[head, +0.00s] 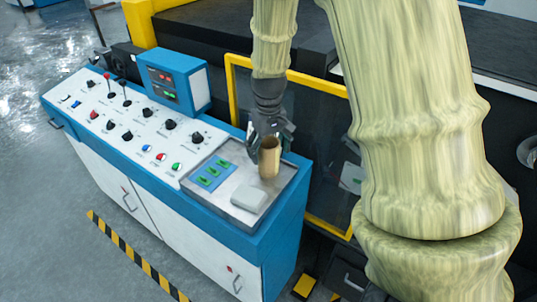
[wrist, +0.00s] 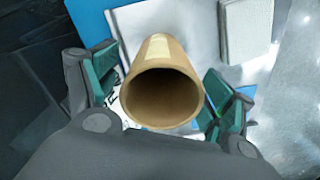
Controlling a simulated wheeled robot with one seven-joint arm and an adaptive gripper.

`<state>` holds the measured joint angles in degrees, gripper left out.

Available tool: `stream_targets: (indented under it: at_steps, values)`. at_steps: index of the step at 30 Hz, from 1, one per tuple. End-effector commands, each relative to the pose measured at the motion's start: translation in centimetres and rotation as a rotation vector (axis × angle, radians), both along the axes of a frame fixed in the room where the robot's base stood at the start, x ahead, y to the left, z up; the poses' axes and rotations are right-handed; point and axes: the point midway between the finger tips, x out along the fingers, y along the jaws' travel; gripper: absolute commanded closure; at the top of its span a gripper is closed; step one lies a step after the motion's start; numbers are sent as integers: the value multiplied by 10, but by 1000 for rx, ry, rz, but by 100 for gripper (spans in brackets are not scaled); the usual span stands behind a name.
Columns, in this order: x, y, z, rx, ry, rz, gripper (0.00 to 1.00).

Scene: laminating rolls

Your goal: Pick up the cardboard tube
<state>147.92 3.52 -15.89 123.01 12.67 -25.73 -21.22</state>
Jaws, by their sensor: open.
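The cardboard tube (head: 269,158) is a short brown cylinder standing upright on the metal tray at the right end of the control console. In the wrist view, the tube (wrist: 161,85) shows its open round end facing the camera, with a pale label on its side. My gripper (head: 268,141) is at the tube in the head view, coming down from above and behind it. In the wrist view, my gripper (wrist: 164,103) is open, with one green-padded finger on each side of the tube. Whether either pad touches the tube cannot be told.
The tray (head: 284,187) also holds a light grey block (head: 249,198) and a blue panel with green switches (head: 209,175), both close to the tube. Knobs and buttons cover the console (head: 130,119) to the left. A yellow-framed panel (head: 232,75) stands behind.

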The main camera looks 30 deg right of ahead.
Motion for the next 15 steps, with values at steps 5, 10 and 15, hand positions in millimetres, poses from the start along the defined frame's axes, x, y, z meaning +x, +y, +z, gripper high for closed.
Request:
stream_targets:
  at_steps: [5,10,15]
  values:
    - [0,1,-16,1,2,0,18]
    - [0,1,-25,1,0,1,18]
    - [0,1,-26,1,-1,1,18]
